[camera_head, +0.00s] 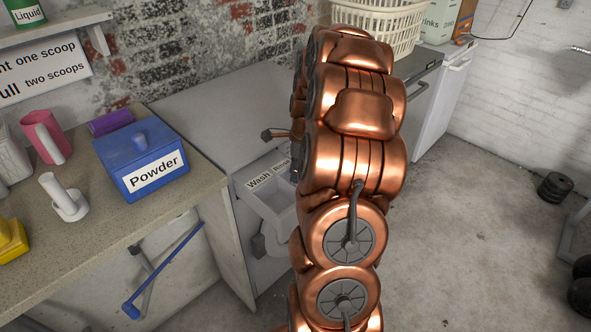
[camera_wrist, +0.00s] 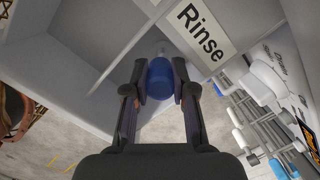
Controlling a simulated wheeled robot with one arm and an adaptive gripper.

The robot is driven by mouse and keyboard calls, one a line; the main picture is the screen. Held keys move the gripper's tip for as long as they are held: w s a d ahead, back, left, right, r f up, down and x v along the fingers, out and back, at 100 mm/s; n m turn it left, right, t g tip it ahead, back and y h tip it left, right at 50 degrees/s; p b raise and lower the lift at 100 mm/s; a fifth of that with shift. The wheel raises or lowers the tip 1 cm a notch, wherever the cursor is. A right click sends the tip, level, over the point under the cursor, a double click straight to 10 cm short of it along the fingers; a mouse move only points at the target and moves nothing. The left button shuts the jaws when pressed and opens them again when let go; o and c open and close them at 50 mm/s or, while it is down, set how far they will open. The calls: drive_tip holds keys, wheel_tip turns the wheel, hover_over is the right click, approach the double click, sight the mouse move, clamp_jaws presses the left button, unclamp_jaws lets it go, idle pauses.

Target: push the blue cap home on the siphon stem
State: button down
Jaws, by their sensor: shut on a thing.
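In the wrist view my gripper (camera_wrist: 160,88) is shut on the blue cap (camera_wrist: 159,76), with one dark finger on each side of it. The cap is over a compartment of the white detergent drawer (camera_wrist: 110,30), beside the "Rinse" label (camera_wrist: 205,32). In the head view the drawer (camera_head: 262,207) stands pulled out of the washer, and my copper arm hides the gripper and cap.
A counter (camera_head: 95,225) at left holds a blue "Powder" box (camera_head: 140,160), a pink jug (camera_head: 46,137), a purple item (camera_head: 110,122) and a white cup-like item (camera_head: 65,200). A laundry basket (camera_head: 375,22) stands at the back. Open floor (camera_head: 460,240) lies to the right.

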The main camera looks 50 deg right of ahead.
drive_tip(key=shift+f, duration=0.3)
drive_tip(key=shift+r, duration=0.45)
drive_tip(key=shift+a, duration=0.25)
idle(0.5)
drive_tip(key=shift+s+f, duration=0.1)
drive_tip(key=shift+f, duration=0.6)
idle(0.5)
drive_tip(key=c, duration=0.9)
unclamp_jaws()
drive_tip(key=shift+r, duration=0.15)
drive_tip(key=r, duration=0.4)
drive_tip(key=d+r, duration=0.1)
drive_tip(key=r, duration=0.2)
drive_tip(key=s+r, duration=0.1)
drive_tip(key=r, duration=0.3)
drive_tip(key=shift+s+d+r, duration=0.1)
drive_tip(key=shift+d+r, duration=0.1)
drive_tip(key=shift+r, duration=0.1)
